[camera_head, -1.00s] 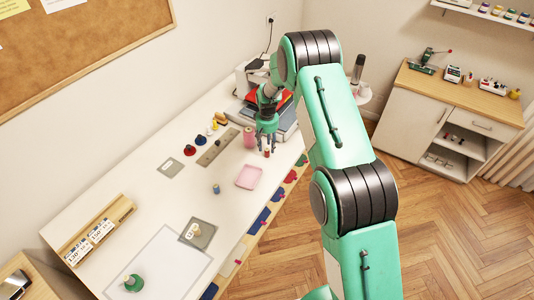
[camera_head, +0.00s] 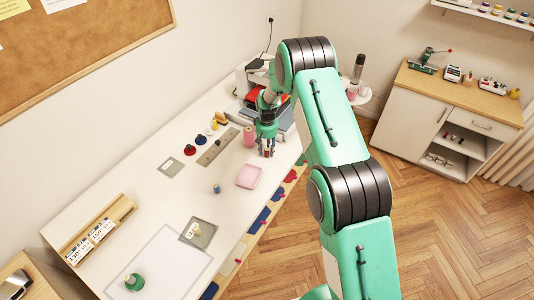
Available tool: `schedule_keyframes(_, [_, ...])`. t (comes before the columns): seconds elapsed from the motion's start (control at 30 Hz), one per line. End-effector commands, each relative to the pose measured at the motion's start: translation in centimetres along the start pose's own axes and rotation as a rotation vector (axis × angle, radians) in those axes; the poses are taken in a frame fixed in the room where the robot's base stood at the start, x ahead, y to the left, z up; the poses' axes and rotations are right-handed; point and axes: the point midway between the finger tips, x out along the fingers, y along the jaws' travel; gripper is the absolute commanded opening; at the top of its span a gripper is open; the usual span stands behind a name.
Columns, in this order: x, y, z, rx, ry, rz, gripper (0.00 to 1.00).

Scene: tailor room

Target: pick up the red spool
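My gripper (camera_head: 266,152) points down at the far right part of the white table (camera_head: 120,190), just right of a pink cylinder (camera_head: 249,137). The small red spool is largely hidden by the fingers; only a trace of red shows between them at the tips. The fingers are around or right beside it; I cannot tell whether they touch it. They are too small in view to tell whether they are open or shut.
A pink tray (camera_head: 248,176) lies in front of the gripper. A blue spool (camera_head: 216,188) stands nearer. Red (camera_head: 190,150) and blue (camera_head: 201,139) items stand along the back. Stacked equipment (camera_head: 283,124) is close behind the gripper. The table's middle is mostly clear.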

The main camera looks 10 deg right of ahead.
Motion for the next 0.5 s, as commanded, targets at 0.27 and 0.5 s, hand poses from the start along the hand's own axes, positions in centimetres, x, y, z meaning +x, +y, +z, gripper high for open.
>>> schedule_keyframes(0.27, [-0.01,0.0,0.0,0.0,0.0,0.0,0.05])
schedule_keyframes(0.5, [-0.05,0.0,-0.01,0.0,0.0,0.0,0.05])
